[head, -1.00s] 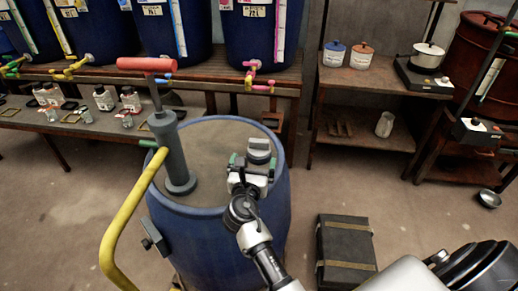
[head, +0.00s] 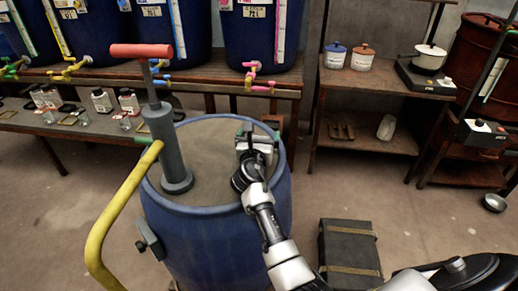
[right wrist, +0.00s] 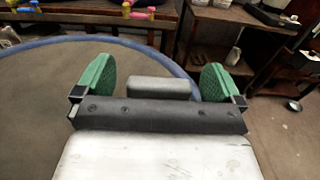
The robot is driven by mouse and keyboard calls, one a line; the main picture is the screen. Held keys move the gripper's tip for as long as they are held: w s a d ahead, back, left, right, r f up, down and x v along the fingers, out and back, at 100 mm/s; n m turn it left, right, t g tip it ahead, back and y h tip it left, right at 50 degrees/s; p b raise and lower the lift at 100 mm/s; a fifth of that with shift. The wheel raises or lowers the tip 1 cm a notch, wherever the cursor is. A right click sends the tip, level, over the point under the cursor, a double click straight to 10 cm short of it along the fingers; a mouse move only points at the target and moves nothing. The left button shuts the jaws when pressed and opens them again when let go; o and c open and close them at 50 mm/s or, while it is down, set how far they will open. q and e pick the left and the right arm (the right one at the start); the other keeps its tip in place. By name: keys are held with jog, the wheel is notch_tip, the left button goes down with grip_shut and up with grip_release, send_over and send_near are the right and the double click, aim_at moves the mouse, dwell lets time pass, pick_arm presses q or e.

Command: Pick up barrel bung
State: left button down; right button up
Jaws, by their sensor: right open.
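A blue barrel (head: 225,235) with a flat grey-brown top stands in front of me. My right gripper (head: 257,138) is over the far right part of its top, near the rim. In the right wrist view its green finger pads (right wrist: 162,82) stand wide apart. A grey rounded block, which looks like the barrel bung (right wrist: 162,88), shows between the pads with a gap on each side. Its lower part is hidden behind the gripper's dark bar. In the head view the gripper mostly covers it. My left gripper is not in view.
A grey hand pump (head: 166,140) with a red handle stands on the barrel's left side, its yellow hose (head: 105,225) curving down left. A dark case (head: 350,255) lies on the floor to the right. Benches with blue vats (head: 262,35) and shelves stand behind.

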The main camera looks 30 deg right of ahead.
jog(key=c, duration=1)
